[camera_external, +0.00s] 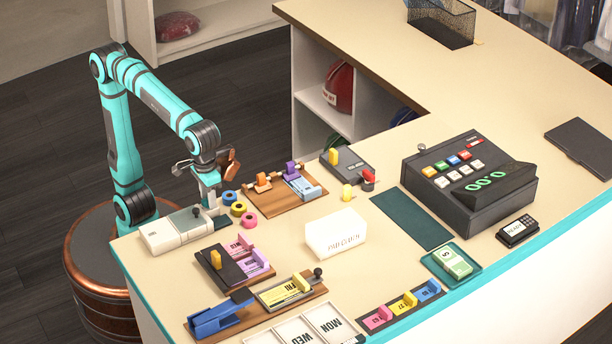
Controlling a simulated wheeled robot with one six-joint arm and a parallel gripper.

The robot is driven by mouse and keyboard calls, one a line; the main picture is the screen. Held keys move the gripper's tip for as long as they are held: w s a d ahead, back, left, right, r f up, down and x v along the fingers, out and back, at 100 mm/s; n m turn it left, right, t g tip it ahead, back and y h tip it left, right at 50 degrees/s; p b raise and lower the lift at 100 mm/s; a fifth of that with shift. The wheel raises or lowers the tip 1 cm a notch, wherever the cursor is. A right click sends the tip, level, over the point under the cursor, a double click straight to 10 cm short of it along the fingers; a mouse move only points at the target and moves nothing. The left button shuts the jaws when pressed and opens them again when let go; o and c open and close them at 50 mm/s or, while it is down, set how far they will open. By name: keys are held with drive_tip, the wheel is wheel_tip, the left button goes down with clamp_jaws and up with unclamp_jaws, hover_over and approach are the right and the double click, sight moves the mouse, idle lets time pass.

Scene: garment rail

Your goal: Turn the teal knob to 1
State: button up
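My gripper (211,200) points down at the left end of the counter, by the right end of a cream box (168,236). It is small in the view, and I cannot tell whether its fingers are open or shut or touch anything. I cannot make out a teal knob or a numbered dial. A dark round knob (196,211) shows on the cream box beside my gripper. My gripper and wrist cover part of the area behind them, so a knob there would be hidden.
Blue, yellow and pink tape rolls (238,208) lie right of my gripper. A brown board (288,201) with orange and purple clips is beyond them. A grey box (347,165) with a yellow lever and a black cash register (470,182) stand farther right. A white block (335,236) is mid-counter.

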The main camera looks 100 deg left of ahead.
clamp_jaws()
drive_tip(key=m, duration=0.4)
drive_tip(key=shift+m, duration=0.4)
drive_tip(key=m, duration=0.4)
drive_tip(key=shift+m, duration=0.3)
drive_tip(key=m, duration=0.4)
drive_tip(key=shift+m, duration=2.1)
